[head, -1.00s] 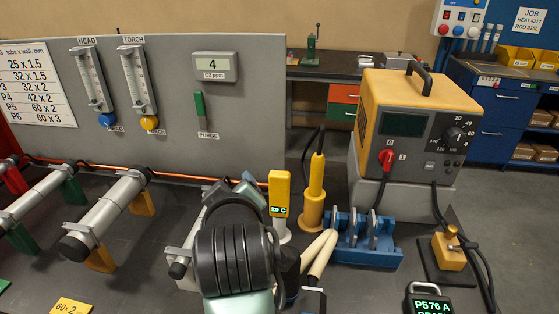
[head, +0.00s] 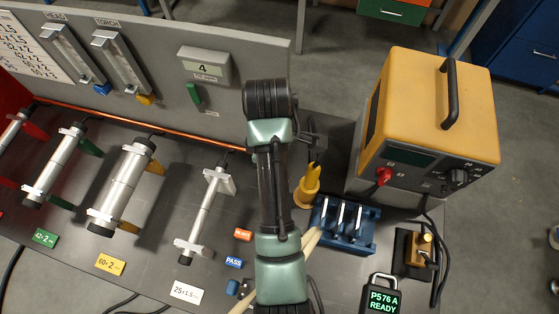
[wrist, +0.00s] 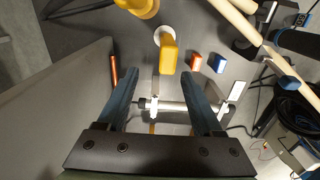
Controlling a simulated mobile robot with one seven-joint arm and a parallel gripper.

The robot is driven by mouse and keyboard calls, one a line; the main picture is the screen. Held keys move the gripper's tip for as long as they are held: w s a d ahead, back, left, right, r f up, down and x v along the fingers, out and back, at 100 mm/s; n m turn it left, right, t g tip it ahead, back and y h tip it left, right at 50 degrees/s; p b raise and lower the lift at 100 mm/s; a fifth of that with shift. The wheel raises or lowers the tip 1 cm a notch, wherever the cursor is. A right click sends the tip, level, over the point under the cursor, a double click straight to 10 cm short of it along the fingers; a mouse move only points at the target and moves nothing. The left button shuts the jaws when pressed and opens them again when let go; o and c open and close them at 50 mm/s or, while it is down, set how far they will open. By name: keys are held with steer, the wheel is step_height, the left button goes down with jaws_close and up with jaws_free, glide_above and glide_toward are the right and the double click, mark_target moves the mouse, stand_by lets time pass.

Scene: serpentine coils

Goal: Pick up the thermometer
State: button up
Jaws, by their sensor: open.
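In the wrist view the thermometer (wrist: 169,56) is a yellow block with a white round foot (wrist: 162,35). It stands just beyond the fingertips of my gripper (wrist: 159,74), roughly in line with the gap between them. My gripper is open, with two dark blue fingers apart and nothing held between them. In the head view my arm hides the thermometer, and the gripper itself is mostly hidden behind the arm. I cannot tell the exact height of the fingers relative to the thermometer.
A yellow torch holder (head: 308,190) and a blue rack (head: 345,228) stand close by on the right. The yellow power unit (head: 425,110) is farther right. A clamped tube (head: 207,210) lies left of my arm. The grey panel (head: 235,50) stands behind.

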steer(key=f+b, duration=0.1)
steer(key=f, duration=0.3)
steer(key=f+b, duration=0.1)
steer(key=f, duration=0.1)
steer(key=shift+s+f+b, duration=0.25)
steer(key=shift+s+b, duration=0.05)
steer(key=shift+s, duration=0.1)
steer(key=f, duration=0.1)
steer(key=f+p, duration=0.1)
steer(key=f, duration=0.1)
steer(key=f+p, duration=0.1)
steer(key=f, duration=0.1)
steer(key=shift+s+d+f, duration=0.1)
steer(key=shift+s, duration=0.2)
steer(key=shift+f, duration=0.5)
jaws_close()
